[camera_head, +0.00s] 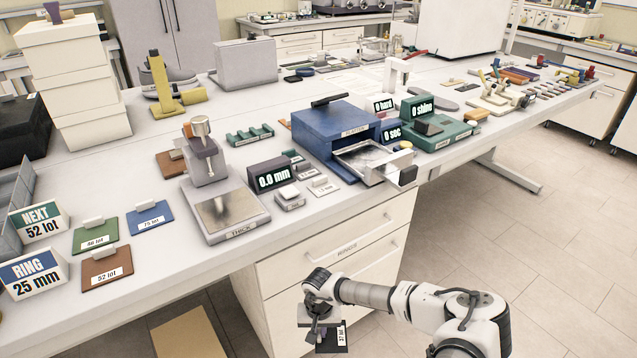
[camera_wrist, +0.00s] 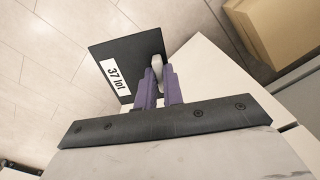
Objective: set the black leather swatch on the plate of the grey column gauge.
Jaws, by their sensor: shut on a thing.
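My gripper (camera_head: 323,312) is in front of the bench drawers, below the bench top. It is shut on the grip tab of the black leather swatch (camera_head: 330,343), labelled "37 lot". In the wrist view the black swatch (camera_wrist: 115,52) hangs beyond my purple fingers (camera_wrist: 158,85), with its pale tab between them. The grey column gauge (camera_head: 203,153) stands on the bench, up and to the left of my gripper. Its flat plate (camera_head: 230,209), marked "THICK", is bare. The gauge's display (camera_head: 270,178) reads 0.0 mm.
Green (camera_head: 95,236), blue (camera_head: 149,217) and brown (camera_head: 107,267) swatches lie left of the gauge. Small tabbed blocks (camera_head: 289,197) sit right of it. A blue box with an open drawer (camera_head: 372,160) stands further right. Bare bench top lies between the blue swatch and the gauge.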

